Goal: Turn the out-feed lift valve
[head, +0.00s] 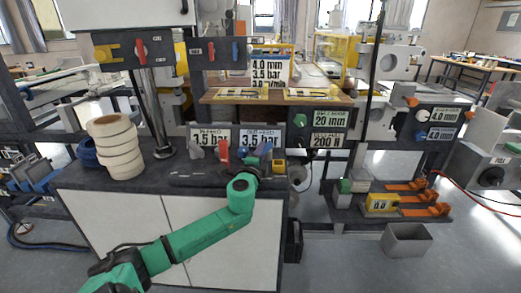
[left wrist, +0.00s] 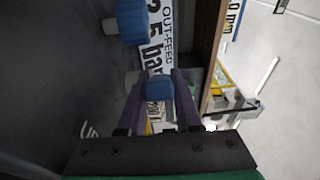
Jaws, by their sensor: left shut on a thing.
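My left gripper (left wrist: 158,95) has its two purple fingers on either side of a small blue handle (left wrist: 158,88) and is shut on it. The handle is on a light stub by the out-feed sign (left wrist: 160,38). I take it for the out-feed lift valve; its turn angle is unclear. A second, larger blue knob (left wrist: 132,22) sits apart from the fingers at the top of the left wrist view. In the head view my left gripper (head: 256,168) is at the bench top, under the out-feed sign (head: 262,138), and largely covers the handle. My right gripper does not show.
A red handle (head: 223,151) stands left of my gripper by the in-feed sign (head: 211,136). A yellow block (head: 279,166) is close on the right. White rolls (head: 116,145) stand at the bench's left.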

